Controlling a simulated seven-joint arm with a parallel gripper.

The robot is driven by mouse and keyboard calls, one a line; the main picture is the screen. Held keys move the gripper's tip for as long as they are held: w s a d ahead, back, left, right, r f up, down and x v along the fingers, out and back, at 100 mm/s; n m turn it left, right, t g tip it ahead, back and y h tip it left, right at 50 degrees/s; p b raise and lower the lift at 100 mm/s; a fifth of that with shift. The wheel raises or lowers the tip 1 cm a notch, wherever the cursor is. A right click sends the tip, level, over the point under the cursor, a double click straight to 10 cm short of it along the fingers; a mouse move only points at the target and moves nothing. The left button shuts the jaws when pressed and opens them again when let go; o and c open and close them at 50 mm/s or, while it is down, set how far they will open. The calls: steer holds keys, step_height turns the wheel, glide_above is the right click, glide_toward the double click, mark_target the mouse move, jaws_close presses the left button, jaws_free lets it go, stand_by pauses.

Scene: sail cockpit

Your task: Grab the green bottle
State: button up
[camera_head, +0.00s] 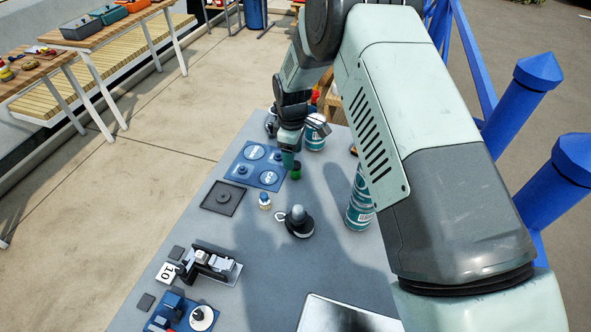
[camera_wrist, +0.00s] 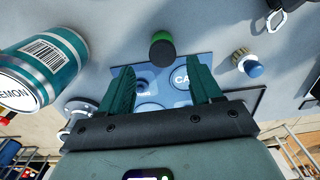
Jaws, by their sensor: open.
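A small green bottle-like thing with a dark top (camera_head: 296,171) stands on the grey table, by the right edge of the blue panel. In the wrist view it shows as a green and black cylinder (camera_wrist: 162,50), just beyond my fingertips and centred between them. My gripper (camera_head: 288,160) is above the table right beside it in the head view. In the wrist view my gripper (camera_wrist: 162,80) has its two green fingers spread wide with nothing between them. The height gap to the bottle is hard to tell.
A teal lemon can (camera_wrist: 45,65) stands near; another can (camera_head: 360,205) is partly behind my arm. Table surface (camera_head: 260,265) is clear in front.

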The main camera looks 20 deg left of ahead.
mark_target(296, 164)
steer(key=shift+s+d+f, duration=0.1)
steer(key=shift+d+f, duration=0.1)
steer(key=shift+f, duration=0.35)
steer(key=f, duration=0.4)
steer(key=shift+s+d+f, duration=0.1)
steer(key=shift+s+d, duration=0.05)
steer(key=shift+d, duration=0.2)
steer(key=c, duration=1.1)
